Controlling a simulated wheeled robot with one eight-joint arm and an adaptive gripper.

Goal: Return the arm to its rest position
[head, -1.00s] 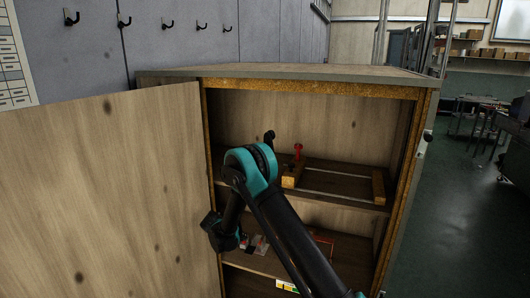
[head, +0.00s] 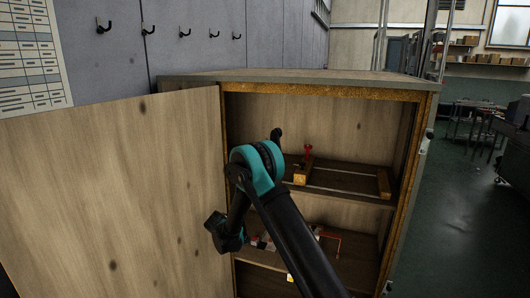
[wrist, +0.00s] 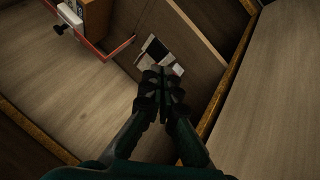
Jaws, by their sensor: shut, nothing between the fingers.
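My arm (head: 292,238) rises from the lower right of the head view to a bent teal joint in front of the open cabinet. Its wrist part hangs down at the left of the joint, before the lower shelf. My gripper (wrist: 164,72) shows in the wrist view with its fingers together and nothing between them. It points down toward the cabinet's inside, apart from the shelf surface. In the head view the fingertips are hidden or too dark to make out.
The wooden cabinet (head: 300,78) has its door (head: 120,190) swung open at the left. A wooden clamp fixture with a red knob (head: 308,150) sits on the upper shelf. A red-framed item (wrist: 105,58) and small pale cards (wrist: 155,50) lie inside. Open floor (head: 460,230) is at the right.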

